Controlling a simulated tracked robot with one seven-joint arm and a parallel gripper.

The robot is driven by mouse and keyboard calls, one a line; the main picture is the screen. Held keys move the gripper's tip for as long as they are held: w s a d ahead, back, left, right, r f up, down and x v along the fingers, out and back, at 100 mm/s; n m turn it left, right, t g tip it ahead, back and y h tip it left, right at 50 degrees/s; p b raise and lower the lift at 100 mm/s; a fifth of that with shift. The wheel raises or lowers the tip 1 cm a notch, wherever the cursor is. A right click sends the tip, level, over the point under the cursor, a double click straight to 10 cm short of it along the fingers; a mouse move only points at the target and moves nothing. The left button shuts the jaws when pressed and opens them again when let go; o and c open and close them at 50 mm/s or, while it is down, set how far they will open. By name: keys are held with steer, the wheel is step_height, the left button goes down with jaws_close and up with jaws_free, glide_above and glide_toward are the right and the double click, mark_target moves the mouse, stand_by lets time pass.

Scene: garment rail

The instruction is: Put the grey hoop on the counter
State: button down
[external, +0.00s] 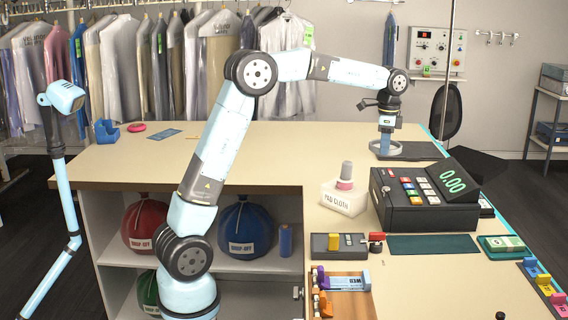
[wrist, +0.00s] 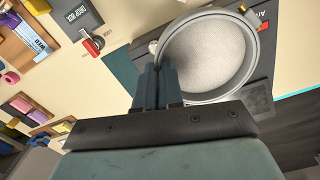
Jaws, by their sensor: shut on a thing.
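The grey hoop (wrist: 252,62) shows in the wrist view as a round rim with a pale, speckled surface inside it. My gripper (wrist: 160,82) is shut on the left part of its rim; it also shows in the external view (external: 384,152), pointing down at the far right of the counter (external: 280,150). The hoop appears over a dark flat slab (external: 420,151). I cannot tell whether it touches the slab. The hoop is not clear in the external view.
A black cash register (external: 410,205) and a white PAD CLOTH box (external: 344,199) stand nearer than my gripper. A blue holder (external: 106,132), a pink disc (external: 137,127) and a blue card (external: 164,134) lie at the far left. The counter's middle is clear.

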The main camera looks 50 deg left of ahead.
steer(key=s+d+m, duration=0.5)
steer(key=s+d, duration=0.3)
steer(key=d, duration=0.4)
steer(key=s+d+m, duration=0.5)
steer(key=s+d, duration=0.3)
steer(key=d, duration=0.4)
steer(key=s+d+m, duration=0.5)
steer(key=s+d, duration=0.2)
steer(key=d, duration=0.5)
glide_above(488, 299)
steer(key=f, duration=1.9)
steer(key=shift+s+a, duration=0.25)
steer(key=shift+a, duration=0.1)
steer(key=shift+w+d+f, duration=0.15)
steer(key=shift+d+f, duration=0.05)
steer(key=shift+f, duration=0.25)
steer(key=shift+w+d+f, duration=0.15)
steer(key=shift+d+f, duration=0.05)
steer(key=shift+f, duration=1.5)
steer(key=c, duration=1.3)
jaws_free()
steer(key=shift+f, duration=0.1)
